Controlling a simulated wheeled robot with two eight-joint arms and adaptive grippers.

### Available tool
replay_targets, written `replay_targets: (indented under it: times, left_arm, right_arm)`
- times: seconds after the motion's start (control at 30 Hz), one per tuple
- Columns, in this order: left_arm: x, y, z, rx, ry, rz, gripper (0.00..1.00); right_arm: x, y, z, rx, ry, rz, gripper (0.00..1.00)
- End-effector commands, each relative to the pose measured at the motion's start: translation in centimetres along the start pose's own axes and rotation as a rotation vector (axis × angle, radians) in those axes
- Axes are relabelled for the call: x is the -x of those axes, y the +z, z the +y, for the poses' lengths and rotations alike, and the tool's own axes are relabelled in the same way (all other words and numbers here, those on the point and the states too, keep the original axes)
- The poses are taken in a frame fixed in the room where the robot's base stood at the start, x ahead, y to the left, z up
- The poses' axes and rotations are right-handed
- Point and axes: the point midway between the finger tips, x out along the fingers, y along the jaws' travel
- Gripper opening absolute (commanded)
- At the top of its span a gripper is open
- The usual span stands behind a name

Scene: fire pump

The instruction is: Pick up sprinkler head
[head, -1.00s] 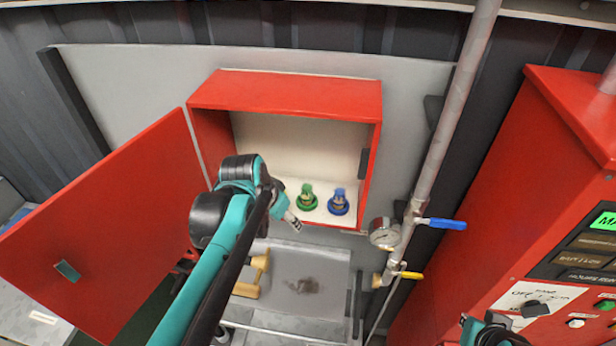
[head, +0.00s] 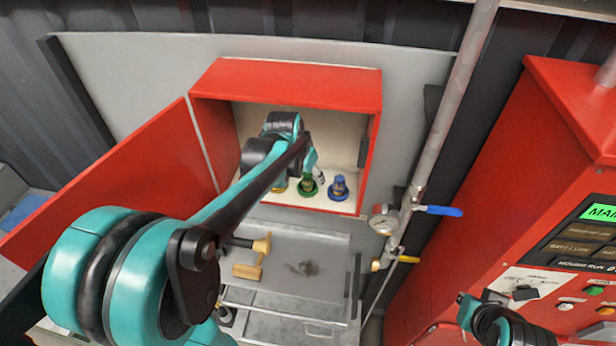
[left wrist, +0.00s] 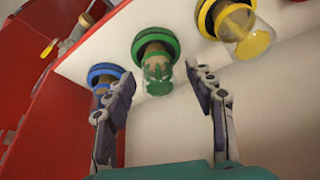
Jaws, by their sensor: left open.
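Three sprinkler heads stand in a row on the floor of the open red cabinet (head: 285,85). The green one (head: 307,189) is in the middle, and in the left wrist view it (left wrist: 156,62) lies between and just beyond my fingertips. The blue one (head: 339,188) is on the right; in the left wrist view it (left wrist: 104,74) is partly behind one finger. The yellow one (head: 279,189) is mostly hidden by my arm, but shows clearly in the left wrist view (left wrist: 243,28). My left gripper (left wrist: 159,78) is open and empty inside the cabinet.
The cabinet door (head: 120,185) hangs open on the left. A wooden-handled tool (head: 252,258) lies on a metal surface below. A pipe with a gauge (head: 383,220) and blue valve handle (head: 438,210) stands right of the cabinet, beside a red control panel (head: 500,190).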

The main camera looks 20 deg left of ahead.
Motion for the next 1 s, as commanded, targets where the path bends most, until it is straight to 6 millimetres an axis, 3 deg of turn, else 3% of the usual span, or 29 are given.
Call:
replay_targets:
  times: [0.3, 0.5, 1.0]
  left_arm:
    - [-0.53, 0.11, 0.0, 0.001, 0.0, 0.0, 0.52]
    - [-0.51, 0.11, 0.0, 0.001, 0.0, 0.0, 0.0]
    - [-0.27, 0.08, 0.01, 0.001, 0.0, -0.001, 0.0]
  right_arm:
    - [0.15, -0.09, 0.0, 0.0, 0.0, 0.0, 0.0]
    - [0.15, -0.09, 0.0, 0.0, 0.0, 0.0, 0.0]
    - [-0.26, 0.19, 0.0, 0.0, 0.0, 0.0, 0.0]
